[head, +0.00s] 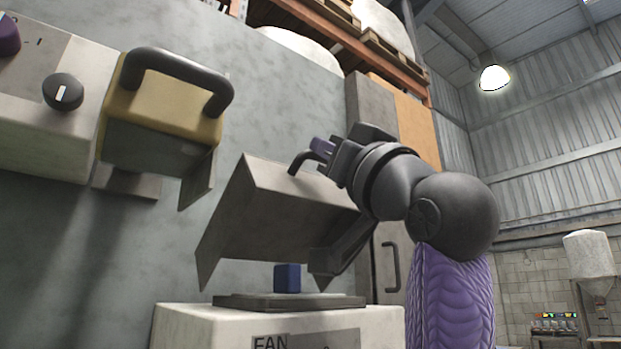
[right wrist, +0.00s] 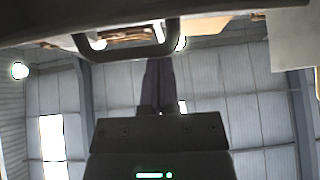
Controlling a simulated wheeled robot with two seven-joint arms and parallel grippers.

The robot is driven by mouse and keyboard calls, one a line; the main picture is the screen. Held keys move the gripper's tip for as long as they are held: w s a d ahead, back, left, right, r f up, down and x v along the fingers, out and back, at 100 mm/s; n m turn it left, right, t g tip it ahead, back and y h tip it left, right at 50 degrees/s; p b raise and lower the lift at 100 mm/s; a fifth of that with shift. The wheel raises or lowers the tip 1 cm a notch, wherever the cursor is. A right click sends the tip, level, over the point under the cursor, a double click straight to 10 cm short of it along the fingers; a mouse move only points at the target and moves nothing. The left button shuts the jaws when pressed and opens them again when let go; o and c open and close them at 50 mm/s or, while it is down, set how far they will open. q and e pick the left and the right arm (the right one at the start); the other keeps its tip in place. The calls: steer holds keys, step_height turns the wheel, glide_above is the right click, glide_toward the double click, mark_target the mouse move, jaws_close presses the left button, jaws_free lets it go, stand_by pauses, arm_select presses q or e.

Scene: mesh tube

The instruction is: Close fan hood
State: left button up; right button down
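The fan hood (head: 265,205) is a grey metal cover, raised and tilted open above the white box labelled FAN (head: 200,328) in the head view. Its dark bar handle (head: 303,158) is at the hood's upper edge and also shows at the top of the right wrist view (right wrist: 110,52). My right gripper (head: 321,150) is beside the handle's right end. In the right wrist view its dark purple fingers (right wrist: 160,62) are together, with tips close to the handle bar; I cannot tell whether they touch it. A blue block (head: 287,278) sits under the hood. My left gripper is not in view.
A yellow hood with a thick black handle (head: 180,70) hangs on the wall at upper left, beside a box with a black knob (head: 63,92). A grey cabinet door with a handle (head: 391,267) is behind my right arm. Shelving is overhead.

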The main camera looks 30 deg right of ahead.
arm_select(q)
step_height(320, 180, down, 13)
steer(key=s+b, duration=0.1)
steer(key=b, duration=1)
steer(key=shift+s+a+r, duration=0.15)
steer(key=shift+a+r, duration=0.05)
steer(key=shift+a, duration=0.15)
arm_select(e)
step_height(320, 180, down, 13)
steer(key=s, duration=0.2)
steer(key=shift+s+f+t, duration=0.15)
steer(key=shift+f+t, duration=0.05)
steer(key=shift+t, duration=0.2)
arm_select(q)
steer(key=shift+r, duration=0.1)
